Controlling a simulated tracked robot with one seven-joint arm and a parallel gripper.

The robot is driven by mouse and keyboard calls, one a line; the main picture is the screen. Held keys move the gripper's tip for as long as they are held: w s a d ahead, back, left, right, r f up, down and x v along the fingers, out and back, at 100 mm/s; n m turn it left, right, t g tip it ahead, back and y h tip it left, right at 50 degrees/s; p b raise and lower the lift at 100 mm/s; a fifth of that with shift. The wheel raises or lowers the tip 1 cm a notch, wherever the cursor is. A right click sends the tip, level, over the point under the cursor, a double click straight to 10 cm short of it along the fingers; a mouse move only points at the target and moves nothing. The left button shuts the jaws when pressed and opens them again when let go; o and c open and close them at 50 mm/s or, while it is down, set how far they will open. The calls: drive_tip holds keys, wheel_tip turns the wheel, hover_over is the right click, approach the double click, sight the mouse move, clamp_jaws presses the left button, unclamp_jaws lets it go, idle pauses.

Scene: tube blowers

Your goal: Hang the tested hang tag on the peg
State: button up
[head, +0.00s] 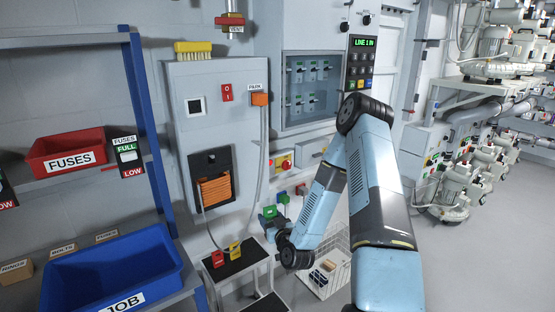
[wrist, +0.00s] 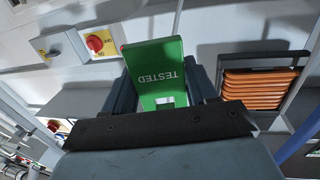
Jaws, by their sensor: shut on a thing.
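The green hang tag (wrist: 155,62) reads TESTED, upside down in the wrist view. It sits between the two fingers of my gripper (wrist: 160,88), which is shut on it. In the head view the gripper (head: 272,222) is low in front of the wall, left of my arm, and the green tag (head: 270,211) shows at its tip. A small green item (head: 282,197) and a red one (head: 301,189) are on the wall just beyond it. I cannot tell whether a peg is there; none shows clearly.
A small black-topped stand (head: 236,262) below left holds red and yellow tags (head: 235,249). A grey cabinet (head: 185,115) with a coiled orange hose (head: 214,192) is left of the gripper. A wire basket (head: 325,275) stands on the floor. A red knob on a yellow plate (wrist: 97,43) is nearby.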

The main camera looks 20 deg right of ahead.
wheel_tip(320, 180, up, 10)
drive_tip(key=w+d+n+y, duration=0.1)
drive_tip(key=w+n+y, duration=0.1)
drive_tip(key=w, duration=0.1)
drive_tip(key=y, duration=0.1)
approach(253, 149)
drive_tip(key=s+d+r, duration=0.1)
drive_tip(key=s+r, duration=0.1)
drive_tip(key=s, duration=0.2)
drive_tip(key=shift+w+d+f+g, duration=0.1)
drive_tip(key=shift+w+d+g, duration=0.15)
drive_tip(key=shift+g, duration=0.05)
drive_tip(key=shift+f+x, duration=0.15)
drive_tip(key=shift+x, duration=2.4)
drive_tip(key=shift+f+x, duration=0.15)
drive_tip(key=shift+x, duration=2.35)
drive_tip(key=shift+w+a+f, duration=0.1)
drive_tip(key=shift+a+f, duration=0.1)
drive_tip(key=shift+f, duration=0.05)
